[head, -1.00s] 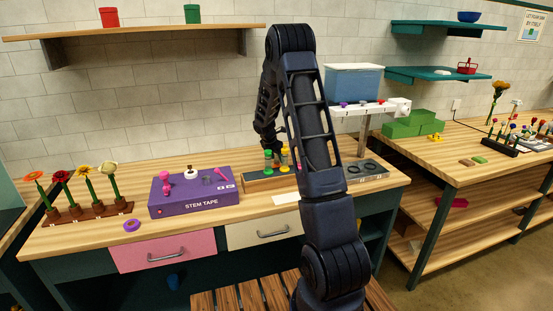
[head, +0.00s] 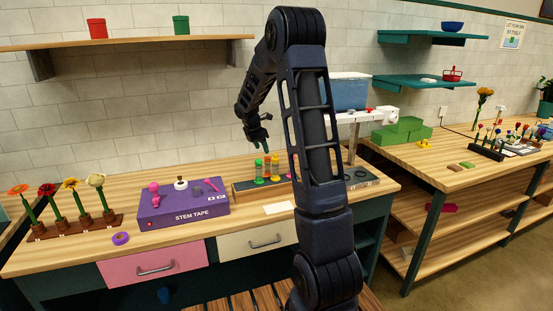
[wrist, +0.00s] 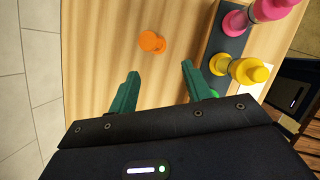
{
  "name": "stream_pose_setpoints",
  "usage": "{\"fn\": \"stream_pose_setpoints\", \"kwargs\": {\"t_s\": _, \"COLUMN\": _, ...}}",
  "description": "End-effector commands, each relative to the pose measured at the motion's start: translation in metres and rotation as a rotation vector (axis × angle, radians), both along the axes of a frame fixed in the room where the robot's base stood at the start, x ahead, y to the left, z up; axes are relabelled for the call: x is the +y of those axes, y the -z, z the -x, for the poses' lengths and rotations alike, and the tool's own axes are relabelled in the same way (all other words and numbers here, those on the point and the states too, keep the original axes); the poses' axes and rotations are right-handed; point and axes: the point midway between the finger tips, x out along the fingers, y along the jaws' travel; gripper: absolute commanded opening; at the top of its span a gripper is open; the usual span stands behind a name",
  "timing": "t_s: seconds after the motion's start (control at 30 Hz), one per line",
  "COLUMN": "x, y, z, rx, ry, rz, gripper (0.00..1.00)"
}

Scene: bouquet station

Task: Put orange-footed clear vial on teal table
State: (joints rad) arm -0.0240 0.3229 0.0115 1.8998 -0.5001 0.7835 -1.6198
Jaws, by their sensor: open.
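An orange round-topped piece (wrist: 152,42), likely the orange-footed vial, stands on the bare wood counter beside the rack in the wrist view. Its clear part cannot be made out. In the head view, orange (head: 267,161) shows between the green and yellow vials, apparently behind the rack. My gripper (head: 254,142) is above the counter behind the rack. In the wrist view my gripper (wrist: 160,70) is open, its teal fingers empty, with the orange piece beyond the fingertips. I cannot tell which surface is the teal table; a teal sliver (head: 3,213) shows at the left edge.
The rack (head: 242,187) holds a green vial (head: 259,172), a yellow vial (head: 276,168) and a pink one (wrist: 272,8). A purple stem tape box (head: 184,205) and a flower stand (head: 75,228) are to the left. A white-armed stand with a blue bin (head: 349,94) is to the right.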

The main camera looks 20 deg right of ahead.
Motion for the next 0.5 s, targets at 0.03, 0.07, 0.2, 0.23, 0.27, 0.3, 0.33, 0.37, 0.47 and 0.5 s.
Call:
{"fn": "stream_pose_setpoints", "kwargs": {"t_s": 0.03, "x": 0.0, "y": -0.013, "z": 0.012, "rx": -0.023, "ry": 0.046, "rz": -0.016, "gripper": 0.49}}
{"fn": "stream_pose_setpoints", "kwargs": {"t_s": 0.07, "x": 0.0, "y": -0.021, "z": 0.019, "rx": -0.037, "ry": 0.079, "rz": -0.029, "gripper": 0.49}}
{"fn": "stream_pose_setpoints", "kwargs": {"t_s": 0.2, "x": 0.002, "y": -0.053, "z": 0.057, "rx": -0.107, "ry": 0.248, "rz": -0.092, "gripper": 0.49}}
{"fn": "stream_pose_setpoints", "kwargs": {"t_s": 0.23, "x": 0.003, "y": -0.059, "z": 0.065, "rx": -0.122, "ry": 0.285, "rz": -0.106, "gripper": 0.49}}
{"fn": "stream_pose_setpoints", "kwargs": {"t_s": 0.27, "x": 0.003, "y": -0.065, "z": 0.074, "rx": -0.136, "ry": 0.321, "rz": -0.121, "gripper": 0.49}}
{"fn": "stream_pose_setpoints", "kwargs": {"t_s": 0.3, "x": 0.004, "y": -0.073, "z": 0.085, "rx": -0.154, "ry": 0.37, "rz": -0.139, "gripper": 0.49}}
{"fn": "stream_pose_setpoints", "kwargs": {"t_s": 0.33, "x": 0.005, "y": -0.078, "z": 0.094, "rx": -0.167, "ry": 0.408, "rz": -0.154, "gripper": 0.49}}
{"fn": "stream_pose_setpoints", "kwargs": {"t_s": 0.37, "x": 0.005, "y": -0.084, "z": 0.103, "rx": -0.181, "ry": 0.444, "rz": -0.169, "gripper": 0.49}}
{"fn": "stream_pose_setpoints", "kwargs": {"t_s": 0.47, "x": 0.007, "y": -0.1, "z": 0.132, "rx": -0.225, "ry": 0.565, "rz": -0.219, "gripper": 0.49}}
{"fn": "stream_pose_setpoints", "kwargs": {"t_s": 0.5, "x": 0.008, "y": -0.106, "z": 0.144, "rx": -0.241, "ry": 0.612, "rz": -0.239, "gripper": 0.49}}
